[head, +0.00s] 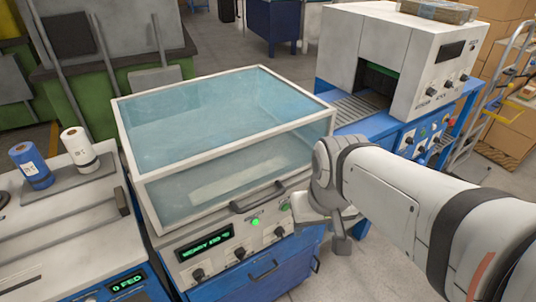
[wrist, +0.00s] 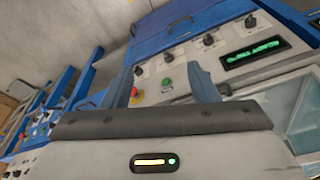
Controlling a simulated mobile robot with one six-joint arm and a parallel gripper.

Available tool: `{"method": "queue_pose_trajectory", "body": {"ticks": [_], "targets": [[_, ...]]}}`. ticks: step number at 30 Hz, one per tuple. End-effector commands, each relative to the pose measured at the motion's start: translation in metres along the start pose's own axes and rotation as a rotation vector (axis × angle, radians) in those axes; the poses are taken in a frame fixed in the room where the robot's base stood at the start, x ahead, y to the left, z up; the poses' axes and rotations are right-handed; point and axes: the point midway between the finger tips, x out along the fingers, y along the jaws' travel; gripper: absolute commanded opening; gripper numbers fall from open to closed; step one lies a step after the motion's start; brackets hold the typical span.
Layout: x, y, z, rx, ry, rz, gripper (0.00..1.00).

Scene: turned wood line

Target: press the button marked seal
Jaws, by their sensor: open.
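A green button (wrist: 167,83) sits on the sloped front panel of the machine with a clear lid. In the wrist view it shows between the two fingers of my gripper (wrist: 161,66), below a dark knob. It also shows in the head view as a small green spot (head: 284,207) just left of my gripper (head: 338,228). No label saying seal is readable. My gripper is open and empty; its fingers point toward the panel. I cannot tell how far the fingertips are from the button. In the head view my wrist hides the panel's right end.
A red and yellow stop button (wrist: 138,72) is beside the green button. The panel carries black knobs (head: 240,252), a lit green lamp (head: 255,223) and a green-text display (head: 205,247). The lid handle (head: 257,197) juts out above. A conveyor machine (head: 400,50) stands behind right.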

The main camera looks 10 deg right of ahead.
Motion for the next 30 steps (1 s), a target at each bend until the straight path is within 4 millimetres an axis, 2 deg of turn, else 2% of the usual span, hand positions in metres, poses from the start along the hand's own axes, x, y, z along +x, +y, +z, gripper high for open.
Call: {"method": "queue_pose_trajectory", "body": {"ticks": [14,30], "targets": [[0.0,0.0,0.0,0.0,0.0,0.0,0.54],[0.0,0.0,0.0,0.0,0.0,0.0,0.09]]}}
